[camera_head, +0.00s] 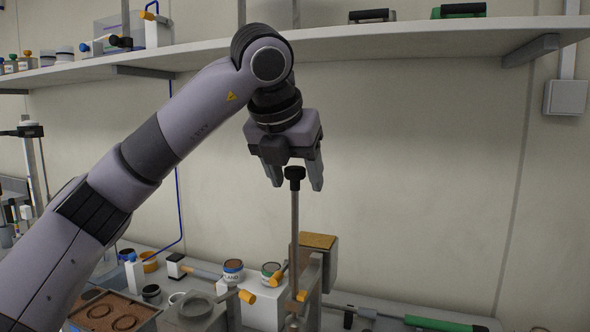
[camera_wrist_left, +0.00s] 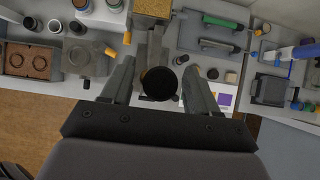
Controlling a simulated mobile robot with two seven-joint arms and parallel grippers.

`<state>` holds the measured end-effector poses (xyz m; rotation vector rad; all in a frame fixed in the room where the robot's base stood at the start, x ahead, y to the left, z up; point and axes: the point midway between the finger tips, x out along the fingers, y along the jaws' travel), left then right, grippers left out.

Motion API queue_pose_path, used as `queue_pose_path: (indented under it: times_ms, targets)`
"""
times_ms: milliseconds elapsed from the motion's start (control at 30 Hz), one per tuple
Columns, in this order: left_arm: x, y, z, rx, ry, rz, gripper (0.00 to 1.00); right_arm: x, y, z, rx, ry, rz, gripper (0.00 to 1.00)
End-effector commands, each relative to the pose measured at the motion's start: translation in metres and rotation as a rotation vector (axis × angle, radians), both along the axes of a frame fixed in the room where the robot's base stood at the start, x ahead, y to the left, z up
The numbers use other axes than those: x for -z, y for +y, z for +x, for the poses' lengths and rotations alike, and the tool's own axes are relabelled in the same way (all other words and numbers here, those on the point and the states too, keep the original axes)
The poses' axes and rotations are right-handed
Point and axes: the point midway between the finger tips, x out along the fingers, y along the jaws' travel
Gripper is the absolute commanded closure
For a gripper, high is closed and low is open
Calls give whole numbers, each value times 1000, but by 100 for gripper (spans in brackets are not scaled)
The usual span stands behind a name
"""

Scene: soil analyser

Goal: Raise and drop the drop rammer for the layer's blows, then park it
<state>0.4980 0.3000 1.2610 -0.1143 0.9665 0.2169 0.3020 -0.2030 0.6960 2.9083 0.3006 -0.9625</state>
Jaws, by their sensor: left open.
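The drop rammer (camera_head: 294,215) stands upright in the head view, a thin grey rod with a black knob (camera_head: 294,173) on top. Its lower end is near the orange-handled clamp parts at the bench. My left gripper (camera_head: 295,182) is above the bench, pointing down, with its fingers apart around or just behind the knob. In the left wrist view the round black knob (camera_wrist_left: 159,83) shows between the two open fingers, with gaps on both sides. Contact is not visible. My right gripper is in neither view.
A shelf (camera_head: 430,40) runs along the wall above. On the bench are a brown tray with rings (camera_head: 108,312), a labelled can (camera_head: 233,270), a box with a tan top (camera_head: 318,241) and a green-handled tool (camera_head: 437,323). The wall area right of the gripper is free.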

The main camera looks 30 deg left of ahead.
Motion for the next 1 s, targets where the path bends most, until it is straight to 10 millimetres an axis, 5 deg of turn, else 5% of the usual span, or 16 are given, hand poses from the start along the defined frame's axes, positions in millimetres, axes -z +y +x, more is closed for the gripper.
queue_pose_path:
  times_ms: [167,300,333,1000]
  targets:
    - [0,0,0,0,0,0,40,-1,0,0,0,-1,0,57]
    - [0,0,0,0,0,0,86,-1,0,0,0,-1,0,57]
    - [0,0,0,0,0,0,91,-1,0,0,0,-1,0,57]
    - [31,0,0,0,-2,-1,91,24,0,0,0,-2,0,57]
